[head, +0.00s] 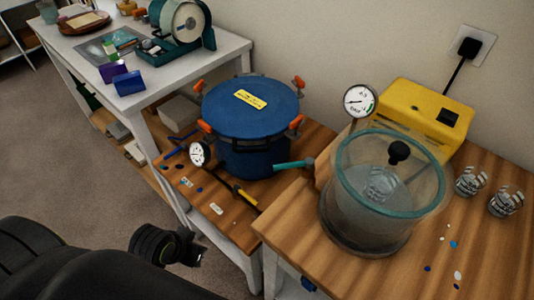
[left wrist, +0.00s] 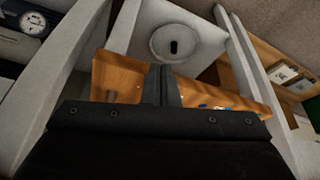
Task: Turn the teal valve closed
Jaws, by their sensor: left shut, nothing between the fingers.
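The teal valve handle (head: 290,165) sticks out to the left from a fitting beside the clear vacuum chamber (head: 370,215), in the gap between it and the blue pressure pot (head: 250,115). My left gripper (head: 196,257) is low at the front left of the wooden stands, well apart from the valve. Its fingers (left wrist: 161,85) are shut and empty in the left wrist view. I cannot make out the valve in that view. My right gripper is not in view.
A yellow pump (head: 410,112) stands behind the chamber, with a pressure gauge (head: 359,100) beside it. Another gauge (head: 199,154) is at the pot's front left. Two cups (head: 470,180) stand at the right. A white table (head: 200,62) is at the back left.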

